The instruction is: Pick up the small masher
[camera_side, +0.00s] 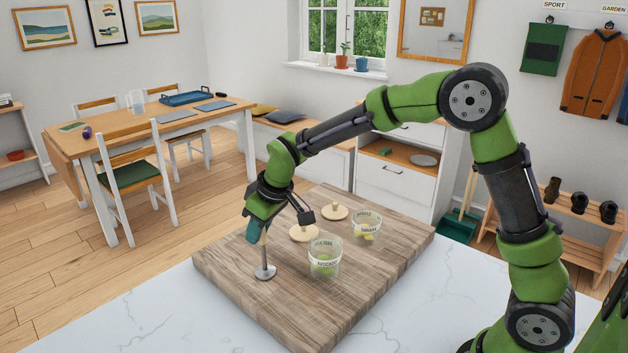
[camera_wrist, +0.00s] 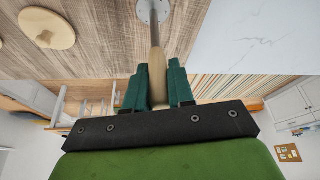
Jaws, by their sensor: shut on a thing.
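The small masher (camera_side: 264,258) has a pale wooden handle, a metal shaft and a round metal foot. It stands about upright at the left part of the wooden board (camera_side: 225,262). My gripper (camera_side: 257,234) is shut on its handle from above. In the wrist view the masher (camera_wrist: 153,40) runs between the green fingers of my gripper (camera_wrist: 158,80), with its metal foot at the top edge. I cannot tell whether the foot touches the board.
A glass bowl labelled avocado (camera_side: 325,260) stands right of the masher, and a glass bowl labelled banana (camera_side: 366,230) farther back. Round wooden lids with knobs (camera_side: 304,233) (camera_side: 335,212) lie behind. The board's front part is clear. White marble counter (camera_side: 170,310) surrounds it.

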